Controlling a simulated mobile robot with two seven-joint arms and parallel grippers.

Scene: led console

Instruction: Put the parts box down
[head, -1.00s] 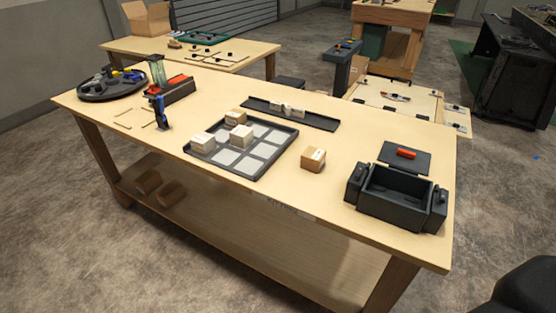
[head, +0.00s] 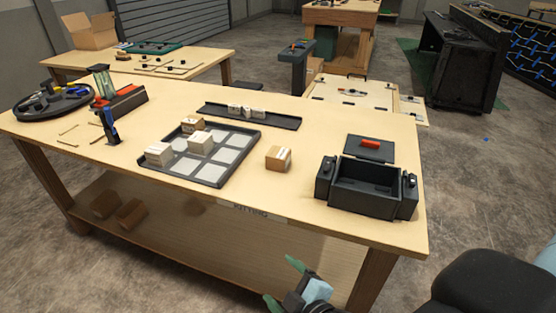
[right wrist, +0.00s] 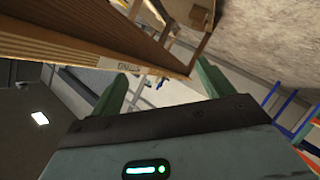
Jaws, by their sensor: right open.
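Which thing is the parts box I cannot tell for sure. A small brown cardboard box (head: 279,158) sits upright on the wooden table (head: 235,100), right of a dark tray (head: 213,180). Several similar small boxes sit on the tray. A black open box (head: 366,188) with side latches stands at the table's right end. My right gripper (head: 282,283) is low in front of the table's near edge, apart from all of these. In the right wrist view its green fingers (right wrist: 163,72) are spread with nothing held between them. My left gripper is not in view.
A black lid with a red handle (head: 369,146) lies behind the black box. A dark rail (head: 280,121) holds small white parts. A round dark tray (head: 50,102) is at the far left. A lower shelf (head: 190,240) runs underneath.

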